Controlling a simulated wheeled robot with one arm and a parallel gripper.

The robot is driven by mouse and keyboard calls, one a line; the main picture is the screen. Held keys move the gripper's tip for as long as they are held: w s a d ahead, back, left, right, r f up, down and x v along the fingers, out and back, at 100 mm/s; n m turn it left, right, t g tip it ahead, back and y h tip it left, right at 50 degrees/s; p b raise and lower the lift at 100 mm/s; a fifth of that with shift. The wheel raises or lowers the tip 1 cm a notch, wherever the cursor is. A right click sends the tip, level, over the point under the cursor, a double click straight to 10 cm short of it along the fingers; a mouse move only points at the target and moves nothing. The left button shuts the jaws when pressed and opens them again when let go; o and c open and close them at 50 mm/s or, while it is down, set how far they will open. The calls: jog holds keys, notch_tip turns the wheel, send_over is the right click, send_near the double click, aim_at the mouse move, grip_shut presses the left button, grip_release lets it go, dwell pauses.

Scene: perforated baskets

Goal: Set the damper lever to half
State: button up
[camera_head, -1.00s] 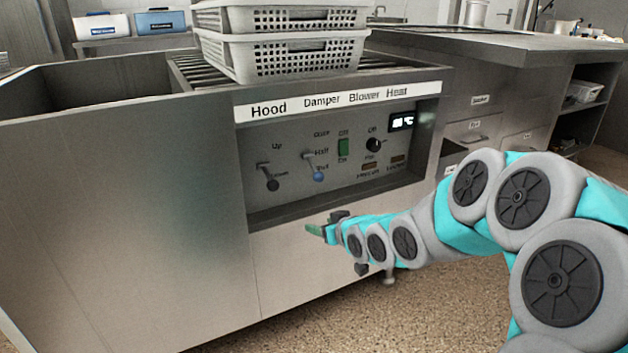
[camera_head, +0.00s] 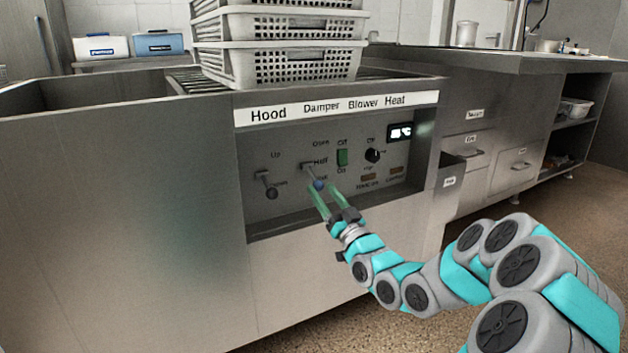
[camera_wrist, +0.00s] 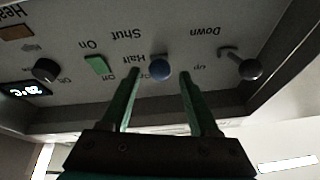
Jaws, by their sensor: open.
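I see no contact.
The green blower switch (camera_head: 342,157) and black heat knob (camera_head: 372,155) are to the right. The panel is recessed above a metal ledge (camera_head: 300,223). Baskets (camera_head: 300,66) are stacked above.

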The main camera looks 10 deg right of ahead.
aim_at(318, 184)
jog(key=shift+x, duration=2.9)
jog(key=shift+c, duration=0.2)
grip_shut()
